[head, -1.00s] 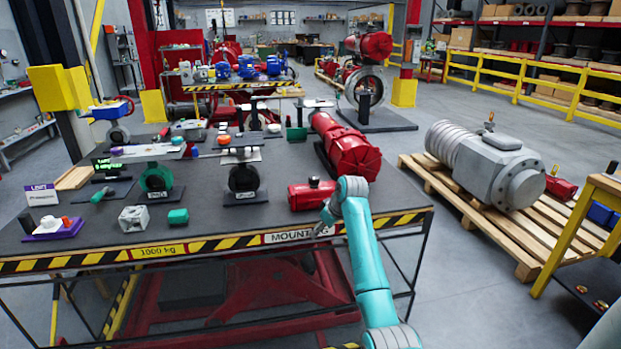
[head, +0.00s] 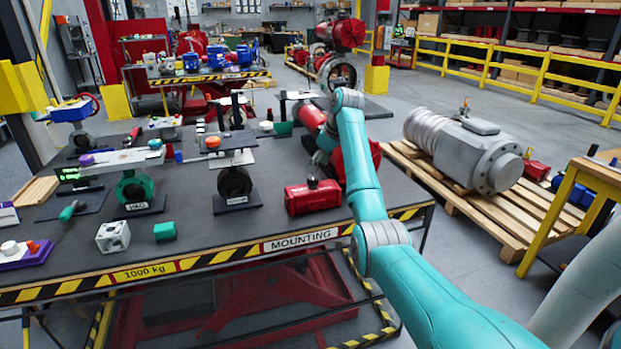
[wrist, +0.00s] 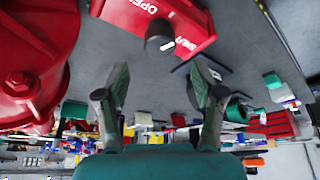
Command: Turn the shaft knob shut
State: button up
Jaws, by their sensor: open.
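The shaft knob (wrist: 159,36) is a dark grey cylinder with a white mark. It stands on a red actuator box (wrist: 180,22) lettered "OPEN" and "SHUT". In the head view the knob (head: 313,183) is small and dark on top of the red box (head: 314,198), near the table's front edge. My gripper (wrist: 158,76) is open and empty. In the wrist view its fingertips are apart, with the knob beyond the gap between them and not touched. In the head view the gripper (head: 320,157) is small and partly hidden by my arm, behind the box.
A large red actuator (head: 358,160) stands close right of the box and fills the left of the wrist view (wrist: 35,60). A black-based valve (head: 235,183) and a green valve (head: 134,188) stand left. Bare table lies in front of the box.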

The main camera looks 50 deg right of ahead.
aim_at(312, 177)
jog(key=x, duration=0.6)
jog(key=shift+w+f, duration=0.15)
jog(key=shift+f, duration=0.15)
jog(key=c, duration=1.1)
